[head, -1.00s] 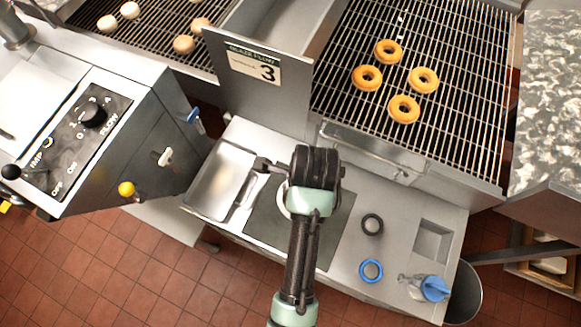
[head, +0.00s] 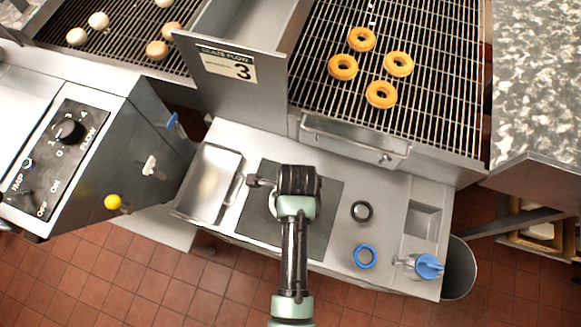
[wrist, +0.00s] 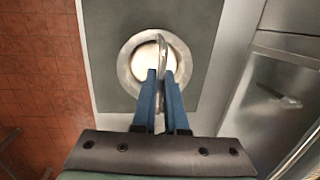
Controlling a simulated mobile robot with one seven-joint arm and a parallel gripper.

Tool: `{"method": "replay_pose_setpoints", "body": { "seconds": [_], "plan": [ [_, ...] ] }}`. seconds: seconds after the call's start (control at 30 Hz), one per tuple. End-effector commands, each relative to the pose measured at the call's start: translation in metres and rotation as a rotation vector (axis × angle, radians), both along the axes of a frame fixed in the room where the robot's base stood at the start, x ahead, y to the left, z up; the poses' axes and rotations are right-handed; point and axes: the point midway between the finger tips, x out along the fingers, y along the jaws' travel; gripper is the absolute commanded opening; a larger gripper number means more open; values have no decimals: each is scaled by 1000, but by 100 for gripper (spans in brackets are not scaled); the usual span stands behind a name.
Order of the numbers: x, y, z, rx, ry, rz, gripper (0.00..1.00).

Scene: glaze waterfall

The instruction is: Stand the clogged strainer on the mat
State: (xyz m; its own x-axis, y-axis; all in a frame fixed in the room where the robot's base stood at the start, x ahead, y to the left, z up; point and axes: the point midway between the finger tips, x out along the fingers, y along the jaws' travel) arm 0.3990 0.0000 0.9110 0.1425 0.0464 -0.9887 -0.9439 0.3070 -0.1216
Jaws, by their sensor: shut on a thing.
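In the wrist view my gripper (wrist: 163,100) has its two blue fingers closed on the upright metal rim or handle of the strainer (wrist: 127,68). The strainer is a round metal dish with a pale, whitish middle, seen from above over the grey-green mat (wrist: 110,20). I cannot tell whether it touches the mat. In the head view the mat (head: 322,232) lies on the steel counter. My arm and wrist cover its middle and my fingertips, and only a pale sliver of the strainer (head: 272,205) shows beside the arm.
A shallow metal pan (head: 208,185) sits left of the mat. A dark ring (head: 361,202), a blue ring (head: 375,257) and a blue-topped valve-like part (head: 429,267) lie to the right.

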Motion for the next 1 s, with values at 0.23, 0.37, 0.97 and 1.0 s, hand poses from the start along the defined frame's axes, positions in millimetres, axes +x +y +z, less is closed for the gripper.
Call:
{"method": "replay_pose_setpoints", "body": {
  "seconds": [0.23,0.37,0.97,1.0],
  "plan": [
    [0,0,-1,0,1,0,40],
    [0,0,-1,0,1,0,40],
    [-9,-3,73,-1,-5,0,40],
    [-10,-4,81,0,-4,0,40]
  ]
}}
